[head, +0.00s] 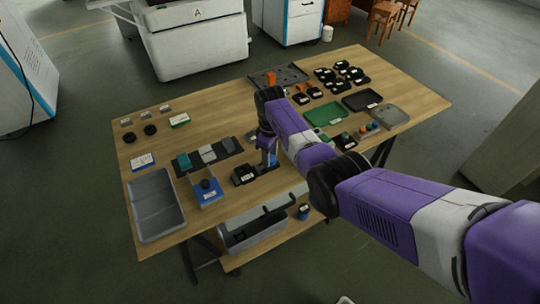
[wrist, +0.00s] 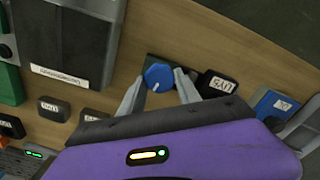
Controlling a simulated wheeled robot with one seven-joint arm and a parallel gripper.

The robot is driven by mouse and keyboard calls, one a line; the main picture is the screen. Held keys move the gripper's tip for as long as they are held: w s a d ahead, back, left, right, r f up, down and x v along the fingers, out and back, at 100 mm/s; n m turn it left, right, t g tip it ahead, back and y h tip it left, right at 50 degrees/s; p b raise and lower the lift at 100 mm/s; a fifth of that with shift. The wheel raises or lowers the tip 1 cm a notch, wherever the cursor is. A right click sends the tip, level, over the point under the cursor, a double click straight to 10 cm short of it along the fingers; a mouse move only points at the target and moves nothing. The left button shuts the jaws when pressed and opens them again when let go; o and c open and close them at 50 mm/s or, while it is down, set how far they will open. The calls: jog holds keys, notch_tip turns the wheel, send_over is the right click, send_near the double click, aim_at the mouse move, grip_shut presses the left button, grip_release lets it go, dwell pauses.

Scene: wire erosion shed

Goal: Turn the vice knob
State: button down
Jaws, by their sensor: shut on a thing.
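A round blue knob (wrist: 158,77) with a small white mark shows in the wrist view, in front of a dark base mostly hidden behind it. My gripper (wrist: 160,86) has one finger on each side of the knob and is shut on it. In the head view my gripper (head: 268,157) points down at the middle of the wooden table, with a bit of blue showing beside it. The knob's contact points are partly hidden there by the gripper and arm.
A black labelled block (wrist: 216,84) stands close beside the right finger. Small parts crowd the back right.

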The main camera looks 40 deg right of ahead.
jog(key=shift+n, duration=1.1)
jog(key=c, duration=0.9)
grip_release()
jog(key=shift+o, duration=0.2)
notch_tip(320, 180, up, 8)
jog(key=shift+f, duration=0.1)
